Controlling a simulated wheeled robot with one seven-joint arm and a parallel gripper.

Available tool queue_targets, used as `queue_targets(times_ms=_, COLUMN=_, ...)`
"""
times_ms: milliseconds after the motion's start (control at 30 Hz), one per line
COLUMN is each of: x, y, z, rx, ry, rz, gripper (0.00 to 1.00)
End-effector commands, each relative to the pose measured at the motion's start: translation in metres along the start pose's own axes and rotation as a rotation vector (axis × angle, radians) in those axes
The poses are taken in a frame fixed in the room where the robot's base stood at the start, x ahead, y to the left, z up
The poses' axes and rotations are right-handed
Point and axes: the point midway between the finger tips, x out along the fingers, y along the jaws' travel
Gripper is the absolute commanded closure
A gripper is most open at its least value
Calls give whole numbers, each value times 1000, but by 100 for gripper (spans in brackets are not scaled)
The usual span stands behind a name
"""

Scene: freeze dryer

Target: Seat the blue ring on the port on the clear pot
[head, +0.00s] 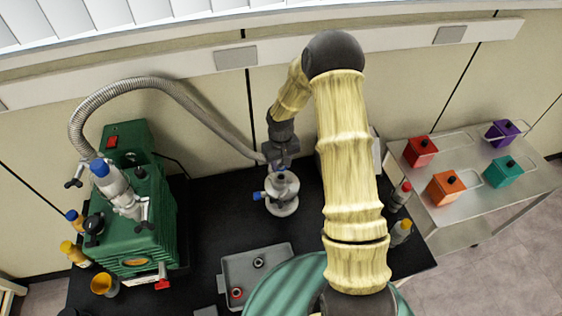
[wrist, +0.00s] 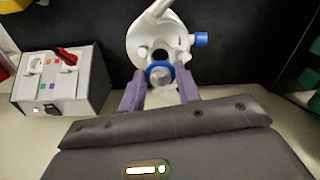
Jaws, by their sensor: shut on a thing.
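The clear pot (head: 284,207) stands on the black bench below my gripper; it also shows in the wrist view (wrist: 140,42), whitish, with a blue-ended side fitting (wrist: 201,39). Its port (wrist: 161,54) looks like a dark round opening near the pot's middle. The blue ring (wrist: 160,66) is between the purple fingertips of my gripper (wrist: 160,82), which is shut on it. In the wrist view the ring overlaps the near side of the port. I cannot tell whether it touches the port or hovers above. In the head view my gripper hides most of this spot.
A grey ribbed hose (head: 185,95) arches from the green pump (head: 140,225) towards the pot. A grey tray (head: 275,255) holding a black and a red ring lies in front. Small bottles (head: 400,195) stand at the right. A metal cart (head: 500,205) carries coloured containers.

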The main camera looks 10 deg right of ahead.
Motion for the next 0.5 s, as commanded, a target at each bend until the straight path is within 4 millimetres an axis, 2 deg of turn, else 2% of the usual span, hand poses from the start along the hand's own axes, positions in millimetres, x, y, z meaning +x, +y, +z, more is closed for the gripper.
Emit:
queue_targets(times_ms=33, x=7, y=0, z=0, rx=0, ry=0, rz=0, gripper=89)
queue_targets(times_ms=200, x=16, y=0, z=0, rx=-1, ry=1, rz=0, gripper=89)
queue_targets(times_ms=500, x=18, y=0, z=0, rx=-1, ry=1, rz=0, gripper=89)
